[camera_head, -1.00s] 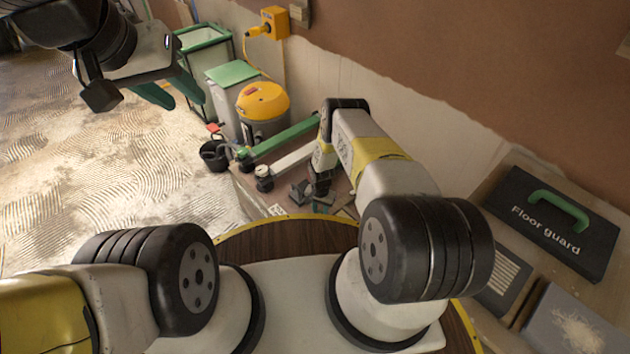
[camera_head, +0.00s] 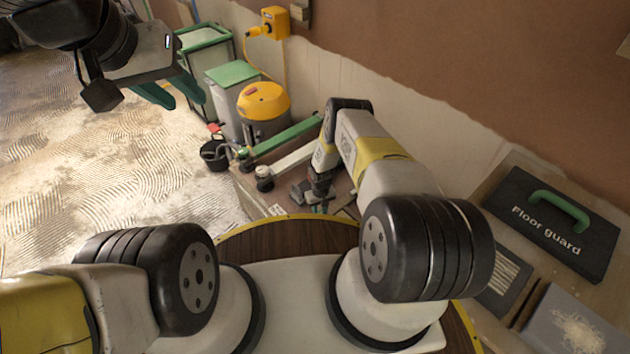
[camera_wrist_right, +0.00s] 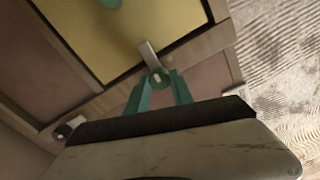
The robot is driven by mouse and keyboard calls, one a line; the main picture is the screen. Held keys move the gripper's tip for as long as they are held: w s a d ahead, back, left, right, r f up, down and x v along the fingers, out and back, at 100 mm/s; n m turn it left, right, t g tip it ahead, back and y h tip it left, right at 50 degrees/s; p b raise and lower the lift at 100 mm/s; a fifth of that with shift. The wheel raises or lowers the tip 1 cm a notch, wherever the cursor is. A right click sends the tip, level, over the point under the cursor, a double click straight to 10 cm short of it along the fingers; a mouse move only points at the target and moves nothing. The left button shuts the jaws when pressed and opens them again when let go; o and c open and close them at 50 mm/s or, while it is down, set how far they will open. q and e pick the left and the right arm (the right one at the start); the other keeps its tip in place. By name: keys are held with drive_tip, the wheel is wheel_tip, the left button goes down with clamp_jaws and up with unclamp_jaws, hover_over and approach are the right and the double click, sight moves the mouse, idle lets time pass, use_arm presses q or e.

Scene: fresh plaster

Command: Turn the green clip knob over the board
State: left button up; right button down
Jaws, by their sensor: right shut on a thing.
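In the right wrist view a green clip knob (camera_wrist_right: 158,79) sits on a wooden rail. A short metal bar (camera_wrist_right: 149,56) extends from it across the rail, its tip at the dark edge of the yellow board (camera_wrist_right: 130,30). My right gripper (camera_wrist_right: 160,88) has its teal fingers on both sides of the knob and is shut on it. In the head view the right gripper (camera_head: 318,190) is small and partly hidden by its wrist. My left gripper (camera_head: 172,92) is open and empty, raised at upper left.
Another clip (camera_wrist_right: 68,128) with a pale and dark knob sits on the rail at lower left. A yellow vacuum (camera_head: 263,105), green-lidded bin (camera_head: 233,85) and black bucket (camera_head: 214,155) stand behind the bench. A "Floor guard" case (camera_head: 552,222) lies at right.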

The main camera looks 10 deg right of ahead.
sight(320, 212)
drive_tip(key=shift+n, duration=0.4)
drive_tip(key=c, duration=1.1)
unclamp_jaws()
wheel_tip(320, 212, up, 8)
drive_tip(key=shift+f, duration=0.1)
